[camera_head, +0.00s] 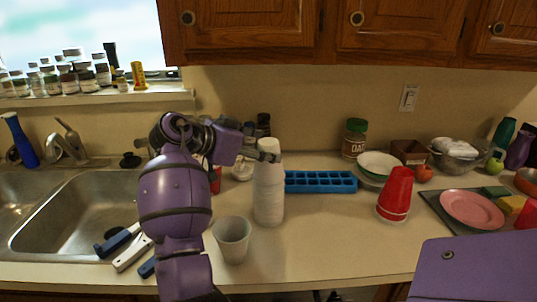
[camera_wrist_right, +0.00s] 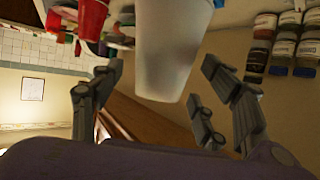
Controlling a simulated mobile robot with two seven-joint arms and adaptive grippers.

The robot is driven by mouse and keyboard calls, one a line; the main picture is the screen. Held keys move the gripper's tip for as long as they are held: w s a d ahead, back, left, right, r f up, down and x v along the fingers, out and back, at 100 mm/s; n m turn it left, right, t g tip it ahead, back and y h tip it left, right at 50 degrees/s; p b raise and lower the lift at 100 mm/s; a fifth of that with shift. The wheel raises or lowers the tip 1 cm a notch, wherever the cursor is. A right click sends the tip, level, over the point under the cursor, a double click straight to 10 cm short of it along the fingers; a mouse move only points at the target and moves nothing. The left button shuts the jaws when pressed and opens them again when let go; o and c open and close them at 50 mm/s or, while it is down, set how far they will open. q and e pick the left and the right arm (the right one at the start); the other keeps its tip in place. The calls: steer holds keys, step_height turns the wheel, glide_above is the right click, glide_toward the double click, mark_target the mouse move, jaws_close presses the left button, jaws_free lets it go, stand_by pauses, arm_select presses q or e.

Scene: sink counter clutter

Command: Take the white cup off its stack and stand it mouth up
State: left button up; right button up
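A tall stack of white cups (camera_head: 268,195) stands mouth down on the counter, with its narrow closed end up. In the right wrist view the top white cup (camera_wrist_right: 174,55) comes in from the upper edge, its narrow end between my fingers. My right gripper (camera_head: 262,156) is at the top of the stack. In the wrist view its fingers (camera_wrist_right: 165,85) are spread, with gaps on both sides of the cup. A separate whitish cup (camera_head: 232,242) stands mouth up in front of the stack. My left gripper is out of view.
A blue tray (camera_head: 320,182) lies right of the stack. Red cups (camera_head: 395,190) stand mouth down farther right, near a pink plate (camera_head: 472,209). The sink (camera_head: 90,205) is left, with blue-handled tools (camera_head: 118,238) at its edge. Counter is bare around (camera_head: 325,235).

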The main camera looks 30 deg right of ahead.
steer(key=c, duration=0.5)
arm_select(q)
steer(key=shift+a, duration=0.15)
arm_select(e)
step_height(320, 180, up, 9)
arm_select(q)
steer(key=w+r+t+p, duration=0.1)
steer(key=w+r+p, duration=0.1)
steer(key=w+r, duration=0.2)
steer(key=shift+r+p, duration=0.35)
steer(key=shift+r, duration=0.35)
arm_select(e)
step_height(320, 180, up, 10)
steer(key=shift+f, duration=0.2)
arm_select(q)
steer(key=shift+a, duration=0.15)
